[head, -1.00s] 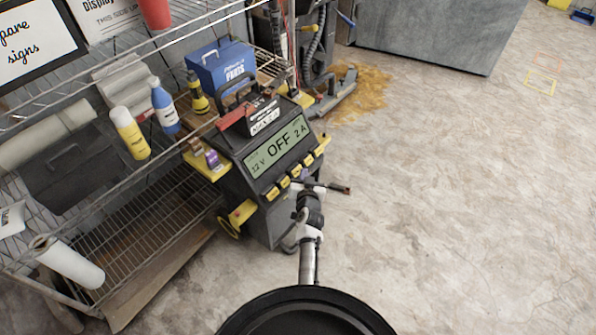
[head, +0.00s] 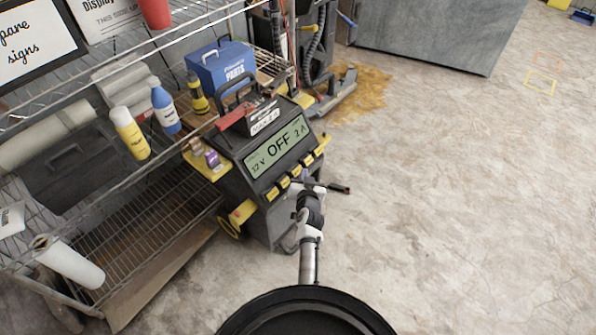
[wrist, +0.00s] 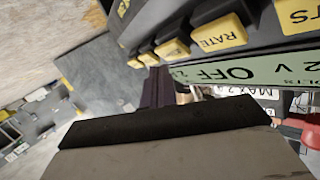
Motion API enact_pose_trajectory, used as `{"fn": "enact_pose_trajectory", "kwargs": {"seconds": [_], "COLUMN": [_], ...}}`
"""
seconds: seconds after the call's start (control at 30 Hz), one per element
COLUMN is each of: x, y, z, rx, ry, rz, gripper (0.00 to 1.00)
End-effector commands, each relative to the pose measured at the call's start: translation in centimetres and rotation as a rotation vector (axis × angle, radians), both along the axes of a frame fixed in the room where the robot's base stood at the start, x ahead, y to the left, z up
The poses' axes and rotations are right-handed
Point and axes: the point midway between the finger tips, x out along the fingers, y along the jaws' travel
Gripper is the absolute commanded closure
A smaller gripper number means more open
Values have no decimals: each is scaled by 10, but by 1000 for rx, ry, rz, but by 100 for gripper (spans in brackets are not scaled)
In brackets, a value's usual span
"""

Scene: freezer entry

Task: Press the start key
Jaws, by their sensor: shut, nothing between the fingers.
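The battery charger (head: 262,190) stands beside the shelf, its green display (head: 279,148) reading 12 V, OFF, 2 A. A row of yellow keys (head: 284,182) runs below the display. The wrist view shows the keys upside down, with the RATE key (wrist: 218,35) legible and smaller keys (wrist: 150,58) further left. I cannot read a start label on any key. My gripper (head: 304,175) is at the front of the charger, near the right part of the key row. Its dark fingers (wrist: 157,88) are shut and empty; whether they touch a key cannot be told.
A wire shelf (head: 165,215) with bottles and a paper roll stands left of the charger. A red-and-black clamp or handle (head: 236,115) and a blue parts box (head: 221,66) are behind the display. Open concrete floor (head: 450,200) lies to the right.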

Motion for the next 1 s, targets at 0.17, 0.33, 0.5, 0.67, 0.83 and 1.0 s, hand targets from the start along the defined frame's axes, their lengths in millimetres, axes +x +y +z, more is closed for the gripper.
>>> {"fn": "enact_pose_trajectory", "kwargs": {"seconds": [0.17, 0.33, 0.5, 0.67, 0.83, 1.0], "x": [0, 0, 0, 1, 3, 4], "y": [0, 0, 0, 1, 5, 6], "z": [0, 0, 0, -1, -3, -5], "rx": [0, 0, 0, 0, -2, 0], "ry": [0, 0, 0, 0, 1, 0], "rz": [0, 0, 0, 0, 2, 0], "gripper": [100, 100, 100, 100, 100, 100]}}
